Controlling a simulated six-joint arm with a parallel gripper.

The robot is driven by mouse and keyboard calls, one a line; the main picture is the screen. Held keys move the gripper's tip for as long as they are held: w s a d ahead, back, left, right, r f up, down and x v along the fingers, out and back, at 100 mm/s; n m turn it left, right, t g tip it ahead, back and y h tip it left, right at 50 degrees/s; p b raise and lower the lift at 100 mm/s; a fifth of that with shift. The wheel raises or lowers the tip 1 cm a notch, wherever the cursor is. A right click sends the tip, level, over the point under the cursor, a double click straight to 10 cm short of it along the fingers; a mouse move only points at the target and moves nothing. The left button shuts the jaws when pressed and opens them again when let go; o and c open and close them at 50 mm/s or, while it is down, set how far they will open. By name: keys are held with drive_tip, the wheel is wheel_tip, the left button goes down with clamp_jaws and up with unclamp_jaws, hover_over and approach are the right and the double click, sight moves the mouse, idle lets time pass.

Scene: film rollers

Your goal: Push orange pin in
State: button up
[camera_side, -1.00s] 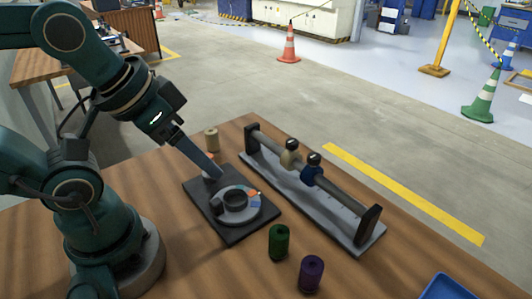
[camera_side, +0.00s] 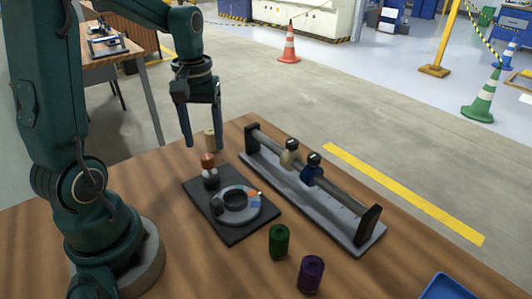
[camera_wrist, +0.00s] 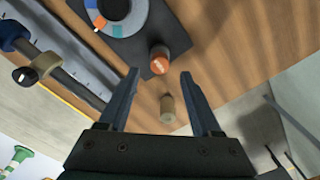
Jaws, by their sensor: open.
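My gripper (camera_side: 204,143) points down above the back left of the plate, apart from the pin. Its two fingers are spread with nothing between them; in the wrist view my gripper (camera_wrist: 160,72) also looks empty.
A tan roller (camera_side: 210,139) stands behind the plate, close to my fingers. A rail stand (camera_side: 345,222) with a beige and a blue knob lies to the right. Green (camera_side: 279,243) and purple (camera_side: 311,274) rollers stand in front. A blue tray (camera_side: 447,287) is at front right.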

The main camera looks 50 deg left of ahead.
sight(207, 157)
drive_tip(key=shift+f, duration=2.05)
clamp_jaws()
